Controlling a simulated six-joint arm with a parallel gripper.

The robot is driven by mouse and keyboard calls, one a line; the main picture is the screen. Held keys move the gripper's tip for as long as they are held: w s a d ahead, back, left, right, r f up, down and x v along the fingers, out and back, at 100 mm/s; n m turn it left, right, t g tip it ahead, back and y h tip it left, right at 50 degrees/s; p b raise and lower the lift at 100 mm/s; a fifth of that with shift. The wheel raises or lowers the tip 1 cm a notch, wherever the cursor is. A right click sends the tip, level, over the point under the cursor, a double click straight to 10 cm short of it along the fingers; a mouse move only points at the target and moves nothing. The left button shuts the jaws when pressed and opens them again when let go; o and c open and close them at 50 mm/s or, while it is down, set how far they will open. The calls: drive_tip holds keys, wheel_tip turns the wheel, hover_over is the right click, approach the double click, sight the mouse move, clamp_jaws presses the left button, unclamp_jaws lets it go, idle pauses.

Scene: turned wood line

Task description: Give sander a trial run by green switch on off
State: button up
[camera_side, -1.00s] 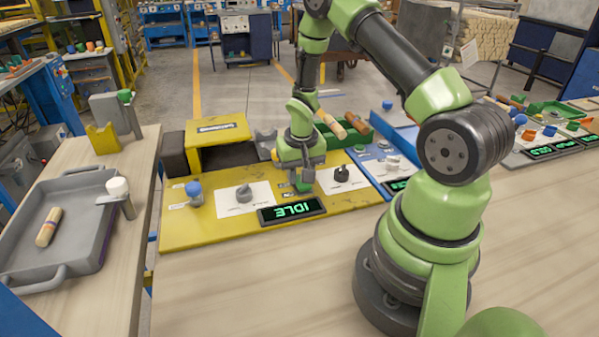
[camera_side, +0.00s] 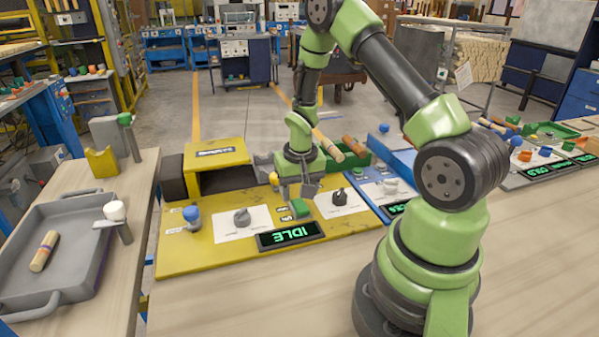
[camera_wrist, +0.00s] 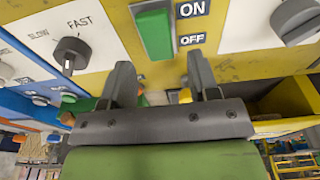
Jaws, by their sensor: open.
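The green switch (camera_side: 300,208) is on the yellow panel (camera_side: 190,256), behind the display (camera_side: 291,235), which reads IDLE in green. In the wrist view the green switch (camera_wrist: 153,32) sits beside ON and OFF labels; I cannot tell which side is pressed. My gripper (camera_side: 297,194) is open and empty, pointing down just above and behind the switch, apparently apart from it. In the wrist view my gripper (camera_wrist: 160,72) has its two fingers spread below the switch. The yellow housing (camera_side: 216,155) with a dark opening, perhaps the sander, stands at the panel's back left.
A grey knob (camera_side: 242,217), a blue button (camera_side: 192,215) and a black speed knob (camera_side: 339,196) flank the switch. Wooden pieces (camera_side: 352,144) lie at the green bin behind. A grey tray (camera_side: 22,258) holds a wooden piece on the left. The front bench is clear.

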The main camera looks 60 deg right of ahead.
sight(300, 204)
wheel_tip(300, 204, up, 8)
drive_tip(key=shift+s+a+f, duration=0.25)
drive_tip(key=shift+s+a, duration=0.05)
drive_tip(key=shift+s, duration=0.05)
drive_tip(key=f+g+y, duration=0.1)
drive_tip(key=f, duration=0.2)
drive_tip(key=f+g+y, duration=0.1)
drive_tip(key=f, duration=0.2)
drive_tip(key=f+g+y, duration=0.2)
drive_tip(key=f, duration=0.1)
drive_tip(key=shift+w+d+f, duration=0.1)
drive_tip(key=shift+w+f, duration=0.1)
drive_tip(key=shift+f, duration=0.1)
idle(0.6)
drive_tip(key=shift+c, duration=0.2)
